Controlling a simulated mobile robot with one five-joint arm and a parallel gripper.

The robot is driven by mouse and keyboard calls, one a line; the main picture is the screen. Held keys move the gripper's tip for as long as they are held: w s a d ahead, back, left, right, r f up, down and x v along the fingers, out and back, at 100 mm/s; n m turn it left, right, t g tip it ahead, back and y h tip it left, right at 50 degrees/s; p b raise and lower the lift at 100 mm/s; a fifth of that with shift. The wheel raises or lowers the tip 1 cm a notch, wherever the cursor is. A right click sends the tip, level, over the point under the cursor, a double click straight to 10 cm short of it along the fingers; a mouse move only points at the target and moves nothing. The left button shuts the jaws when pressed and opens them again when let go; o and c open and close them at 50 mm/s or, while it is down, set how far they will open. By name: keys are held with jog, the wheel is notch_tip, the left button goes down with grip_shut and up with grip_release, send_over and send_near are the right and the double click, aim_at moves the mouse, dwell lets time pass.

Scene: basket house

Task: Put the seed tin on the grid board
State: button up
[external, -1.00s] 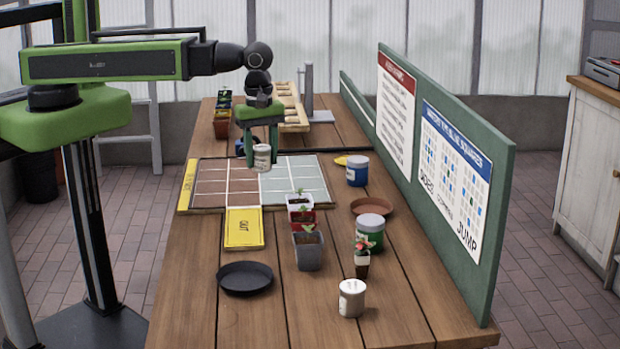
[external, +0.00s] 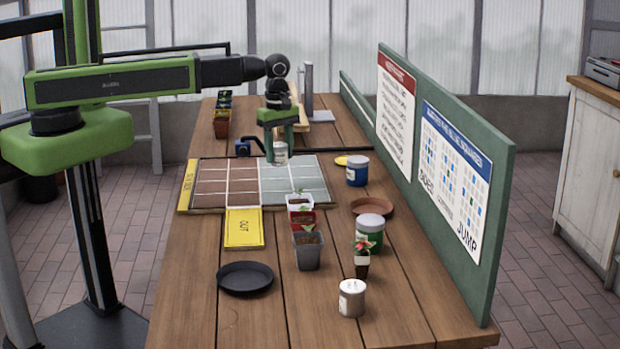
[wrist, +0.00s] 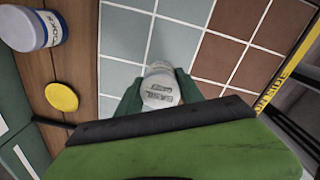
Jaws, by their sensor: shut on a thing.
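My gripper (external: 280,158) is shut on a small pale tin (external: 281,150) with dark lettering, which I take for the seed tin. In the wrist view the tin's light lid (wrist: 159,91) shows between the two green fingers. The grid board (external: 227,188) has brown squares on the left and grey-blue squares on the right. The tin is upright over the grey-blue half, near the board's far edge. I cannot tell whether its bottom touches the board.
A blue tin (external: 357,171), a yellow disc (wrist: 62,97) and a terracotta saucer (external: 372,207) are right of the board. Several small pots, a green tin (external: 370,232), a white tin (external: 351,298) and a black saucer (external: 245,278) stand nearer. A green panel (external: 470,235) edges the table's right.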

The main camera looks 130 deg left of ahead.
aim_at(280, 165)
jog(key=shift+s+a+f, duration=0.15)
jog(key=shift+a+f, duration=0.05)
jog(key=shift+a, duration=0.15)
notch_tip(280, 165, down, 4)
jog(key=b, duration=0.4)
jog(key=shift+f, duration=0.2)
jog(key=shift+r, duration=0.25)
jog(key=shift+f, duration=0.2)
jog(key=o, duration=1.4)
jog(key=shift+r, duration=0.1)
notch_tip(280, 165, up, 12)
jog(key=p, duration=1.2)
jog(key=shift+d+r, duration=0.15)
jog(key=shift+r, duration=0.1)
jog(key=shift+f, duration=0.15)
